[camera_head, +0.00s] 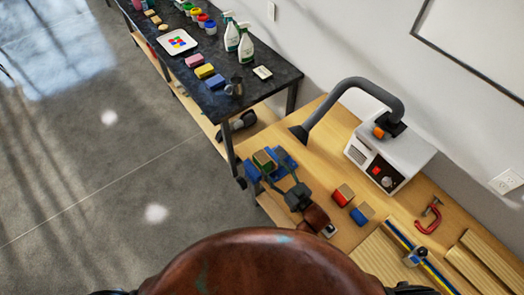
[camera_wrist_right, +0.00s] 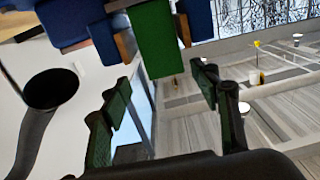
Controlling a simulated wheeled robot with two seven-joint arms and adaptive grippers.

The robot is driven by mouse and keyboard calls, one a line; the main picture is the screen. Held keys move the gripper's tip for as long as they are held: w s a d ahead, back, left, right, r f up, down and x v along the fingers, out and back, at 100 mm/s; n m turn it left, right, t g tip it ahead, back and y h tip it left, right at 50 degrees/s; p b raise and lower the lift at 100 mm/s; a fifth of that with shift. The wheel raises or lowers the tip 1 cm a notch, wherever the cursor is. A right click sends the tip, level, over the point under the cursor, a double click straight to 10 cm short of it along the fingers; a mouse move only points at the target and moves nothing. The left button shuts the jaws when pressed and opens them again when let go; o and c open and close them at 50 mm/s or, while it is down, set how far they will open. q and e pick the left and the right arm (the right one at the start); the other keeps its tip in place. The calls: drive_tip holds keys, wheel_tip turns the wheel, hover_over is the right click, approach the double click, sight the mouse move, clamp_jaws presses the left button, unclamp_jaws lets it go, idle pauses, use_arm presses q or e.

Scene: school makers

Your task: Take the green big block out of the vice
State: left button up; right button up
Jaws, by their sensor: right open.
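The green big block (camera_head: 261,160) sits in the blue vice (camera_head: 285,158) at the left end of the wooden workbench. In the right wrist view the green block (camera_wrist_right: 158,40) stands between the blue vice jaws (camera_wrist_right: 199,18), with thin wooden faces beside it. My right gripper (camera_head: 279,178) is just in front of the vice in the head view. In the right wrist view its fingers (camera_wrist_right: 162,94) are spread apart, with the block's end ahead of the gap between them. The gripper is open and empty. My left gripper is out of view.
Two small blocks, one red (camera_head: 343,194) and one blue (camera_head: 362,214), lie right of my right arm. A grey machine with a hose (camera_head: 390,158), a red clamp (camera_head: 429,215) and wooden boards (camera_head: 485,259) are farther right. A dark table (camera_head: 215,65) stands behind.

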sight(267, 163)
drive_tip(key=shift+w+a+r, duration=0.15)
drive_tip(key=shift+w+a, duration=0.05)
drive_tip(key=shift+w, duration=0.1)
drive_tip(key=x, duration=0.4)
drive_tip(key=shift+s+a, duration=0.2)
drive_tip(key=shift+a, duration=0.05)
drive_tip(key=shift+f+p+x, duration=0.15)
drive_tip(key=shift+p+x, duration=0.05)
drive_tip(key=shift+x, duration=0.5)
drive_tip(key=shift+f+p+x, duration=0.1)
drive_tip(key=shift+p+x, duration=0.05)
drive_tip(key=shift+x, duration=0.6)
drive_tip(key=shift+s, duration=0.1)
drive_tip(key=c, duration=1.3)
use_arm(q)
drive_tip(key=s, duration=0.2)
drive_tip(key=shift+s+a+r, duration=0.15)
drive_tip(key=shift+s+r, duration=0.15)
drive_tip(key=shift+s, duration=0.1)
use_arm(e)
drive_tip(key=shift+c, duration=0.4)
drive_tip(key=shift+r, duration=0.1)
